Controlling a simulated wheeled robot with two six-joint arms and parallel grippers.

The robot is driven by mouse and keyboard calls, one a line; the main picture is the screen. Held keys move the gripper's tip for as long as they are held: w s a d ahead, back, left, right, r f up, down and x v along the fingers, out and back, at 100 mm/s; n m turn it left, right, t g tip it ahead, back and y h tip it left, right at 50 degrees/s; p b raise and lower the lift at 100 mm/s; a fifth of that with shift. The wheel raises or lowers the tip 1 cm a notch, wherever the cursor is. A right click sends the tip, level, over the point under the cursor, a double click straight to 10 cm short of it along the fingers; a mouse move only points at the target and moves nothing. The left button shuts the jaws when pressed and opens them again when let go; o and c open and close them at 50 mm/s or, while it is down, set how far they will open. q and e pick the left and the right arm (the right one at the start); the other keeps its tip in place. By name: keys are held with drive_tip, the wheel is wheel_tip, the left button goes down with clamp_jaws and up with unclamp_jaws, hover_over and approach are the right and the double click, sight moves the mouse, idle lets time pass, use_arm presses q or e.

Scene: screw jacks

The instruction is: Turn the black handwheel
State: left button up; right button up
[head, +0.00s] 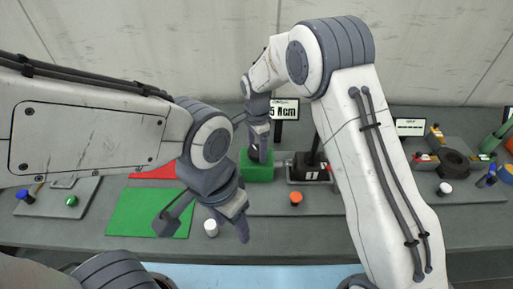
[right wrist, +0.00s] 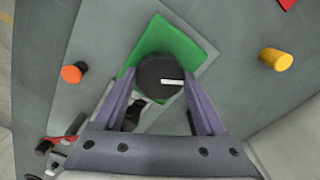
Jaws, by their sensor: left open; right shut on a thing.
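The black handwheel (right wrist: 158,84) is a dark round disc with a white mark on its top. In the right wrist view it sits over a green block (right wrist: 192,48), between the fingers of my right gripper (right wrist: 158,72). My right gripper (head: 258,146) is shut on it, pointing down over the green block (head: 257,173) in the head view, where the fingers largely hide the wheel. My left gripper (head: 205,228) is open and empty, to the left of the green block and nearer the front.
A sign reading "5 Ncm" (head: 283,109) stands behind the block. A black unit marked 1 (head: 309,171) is close on its right. An orange knob (head: 296,198) and a white knob (head: 210,228) stand in front. A flat green square (head: 145,213) lies at left.

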sight(257, 150)
drive_tip(key=o, duration=1.3)
wheel_tip(257, 150, up, 11)
drive_tip(key=shift+f+b, duration=0.15)
drive_tip(key=shift+b, duration=1.05)
drive_tip(key=shift+d, duration=0.1)
drive_tip(key=s+d+f+n+t, duration=0.1)
drive_tip(key=s+d+f+n, duration=0.1)
drive_tip(key=s+d+n, duration=0.55)
drive_tip(key=s+d+f+n+t, duration=0.2)
drive_tip(key=s+d+f+n, duration=0.15)
drive_tip(key=s+d, duration=0.7)
drive_tip(key=s+a+r+n+g, duration=0.1)
drive_tip(key=s+a+r+n, duration=0.1)
drive_tip(key=s+a, duration=0.2)
drive_tip(key=s+a+r+n+g, duration=0.1)
drive_tip(key=s+a+r+n, duration=0.1)
drive_tip(key=s+a+n, duration=0.1)
drive_tip(key=s+a+r+n+g+y, duration=0.1)
drive_tip(key=s+a+r+n, duration=0.1)
drive_tip(key=s+a, duration=0.4)
drive_tip(key=shift+s+r+n, duration=0.2)
drive_tip(key=shift+r+n, duration=0.05)
drive_tip(key=shift+n, duration=0.45)
